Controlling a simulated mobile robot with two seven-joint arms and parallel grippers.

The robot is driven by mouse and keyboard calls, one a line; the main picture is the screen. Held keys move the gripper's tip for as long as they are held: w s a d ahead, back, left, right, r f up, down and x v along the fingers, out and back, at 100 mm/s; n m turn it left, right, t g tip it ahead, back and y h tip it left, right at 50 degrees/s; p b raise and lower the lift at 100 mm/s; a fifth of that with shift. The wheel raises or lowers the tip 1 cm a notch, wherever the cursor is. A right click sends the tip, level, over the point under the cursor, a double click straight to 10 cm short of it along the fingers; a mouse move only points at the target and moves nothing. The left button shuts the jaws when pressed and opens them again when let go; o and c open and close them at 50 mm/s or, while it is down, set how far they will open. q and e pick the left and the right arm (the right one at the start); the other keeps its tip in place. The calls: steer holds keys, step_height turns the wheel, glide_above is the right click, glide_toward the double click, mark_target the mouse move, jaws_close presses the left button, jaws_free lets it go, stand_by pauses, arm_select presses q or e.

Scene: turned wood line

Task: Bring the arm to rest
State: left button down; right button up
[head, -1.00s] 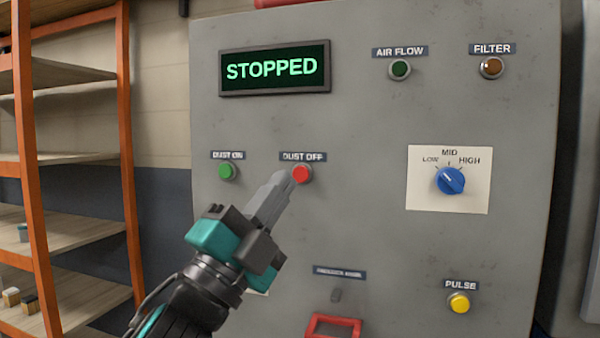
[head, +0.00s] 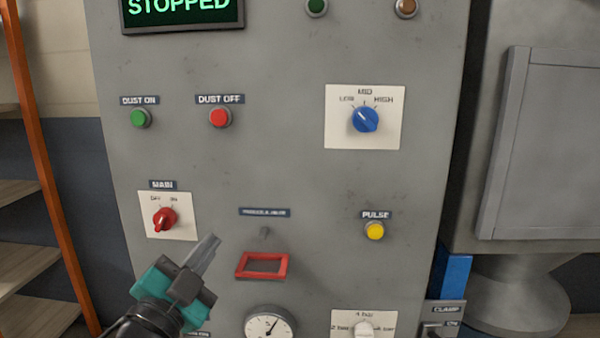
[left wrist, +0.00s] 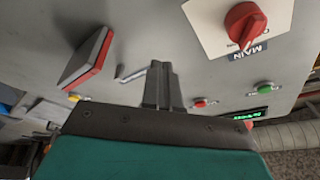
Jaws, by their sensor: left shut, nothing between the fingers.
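My left gripper (head: 208,248) is shut and empty in front of the lower left of the grey control panel (head: 290,180). In the head view its fingertips are just right of and below the red MAIN knob (head: 165,220), apart from the red DUST OFF button (head: 220,118). The left wrist view also shows the shut fingers (left wrist: 160,72), with the MAIN knob (left wrist: 244,22) at upper right. The display (head: 182,8) reads STOPPED. My right gripper is not in view.
A red-framed part (head: 262,264) juts from the panel right of my fingers. A gauge (head: 270,325) and a white selector knob (head: 364,330) are below. The blue knob (head: 365,119) and yellow PULSE button (head: 374,231) are further right. Shelving (head: 40,170) stands at the left.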

arm_select(q)
steer(key=s+f+n+g+y+p, duration=0.1)
steer(key=s+f+n+g, duration=0.2)
steer(key=s+f, duration=0.3)
steer(key=s+a+f+n+g+y+p, duration=0.1)
steer(key=s+f+n+g, duration=0.2)
steer(key=f, duration=1.2)
steer(key=s+f+n+g+y+p, duration=0.1)
steer(key=s+f+n+g, duration=0.2)
steer(key=s+f, duration=0.7)
steer(key=shift+a+f+n, duration=0.4)
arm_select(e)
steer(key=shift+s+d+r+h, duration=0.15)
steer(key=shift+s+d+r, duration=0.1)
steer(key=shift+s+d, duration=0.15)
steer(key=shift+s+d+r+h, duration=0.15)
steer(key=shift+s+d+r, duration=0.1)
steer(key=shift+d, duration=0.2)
